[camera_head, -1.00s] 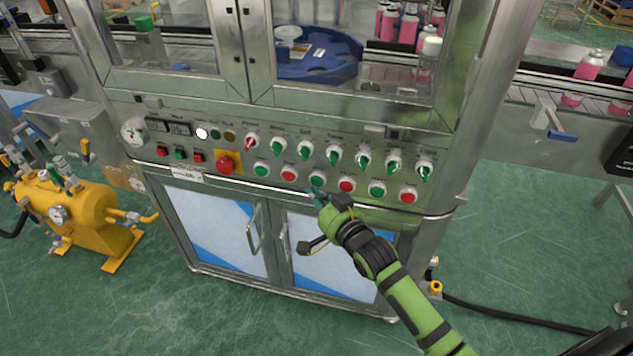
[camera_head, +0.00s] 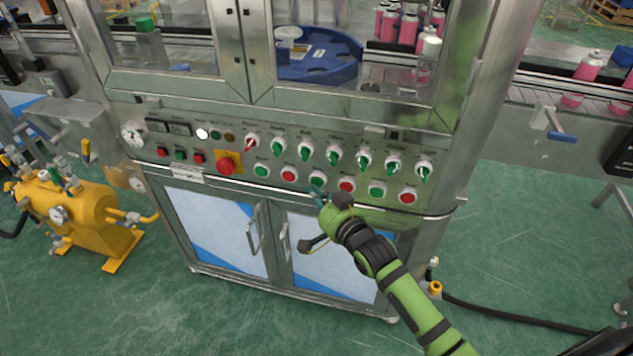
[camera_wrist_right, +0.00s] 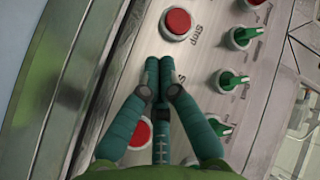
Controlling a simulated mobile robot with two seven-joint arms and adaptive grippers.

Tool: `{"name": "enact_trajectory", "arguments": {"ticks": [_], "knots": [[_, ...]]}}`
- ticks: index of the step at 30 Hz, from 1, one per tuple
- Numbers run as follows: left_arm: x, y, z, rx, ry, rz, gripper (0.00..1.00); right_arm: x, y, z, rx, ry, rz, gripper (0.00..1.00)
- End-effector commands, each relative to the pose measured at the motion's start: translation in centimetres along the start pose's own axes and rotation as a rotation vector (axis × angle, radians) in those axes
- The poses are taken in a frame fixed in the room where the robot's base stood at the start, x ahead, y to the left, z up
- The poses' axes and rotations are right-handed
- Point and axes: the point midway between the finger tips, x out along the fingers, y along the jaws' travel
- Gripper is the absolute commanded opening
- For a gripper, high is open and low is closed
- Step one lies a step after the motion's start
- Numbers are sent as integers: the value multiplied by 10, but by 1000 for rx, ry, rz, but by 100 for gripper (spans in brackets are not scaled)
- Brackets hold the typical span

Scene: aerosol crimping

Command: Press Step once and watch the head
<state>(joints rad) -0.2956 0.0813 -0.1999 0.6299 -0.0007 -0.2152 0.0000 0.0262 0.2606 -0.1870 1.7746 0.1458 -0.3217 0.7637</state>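My right gripper (camera_head: 318,193) is shut, its green-blue fingertips together at the lower edge of a green push button (camera_head: 317,178) in the panel's lower row. In the right wrist view the closed fingertips (camera_wrist_right: 158,64) cover that button's spot, beside a label that begins with S and is mostly hidden. A red button marked Stop (camera_wrist_right: 177,21) lies just beyond the tips. Another red button (camera_wrist_right: 140,133) is partly behind the fingers. I cannot tell whether the tips touch the green button. The crimping head is not clearly visible. My left gripper is out of view.
Green selector knobs (camera_head: 334,154) line the row above. A red emergency stop (camera_head: 227,164) on a yellow plate is to the left. Behind the glass are a blue turntable (camera_head: 325,60) and pink cans (camera_head: 408,29). Cabinet doors with handles (camera_head: 285,242) lie below.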

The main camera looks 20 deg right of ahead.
Motion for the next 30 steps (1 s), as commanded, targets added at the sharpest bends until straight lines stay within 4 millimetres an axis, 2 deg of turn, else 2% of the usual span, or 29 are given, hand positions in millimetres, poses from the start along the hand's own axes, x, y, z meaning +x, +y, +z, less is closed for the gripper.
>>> {"name": "enact_trajectory", "arguments": {"ticks": [30], "knots": [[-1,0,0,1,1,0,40,7,5,-5,-2,0,0,0]]}}
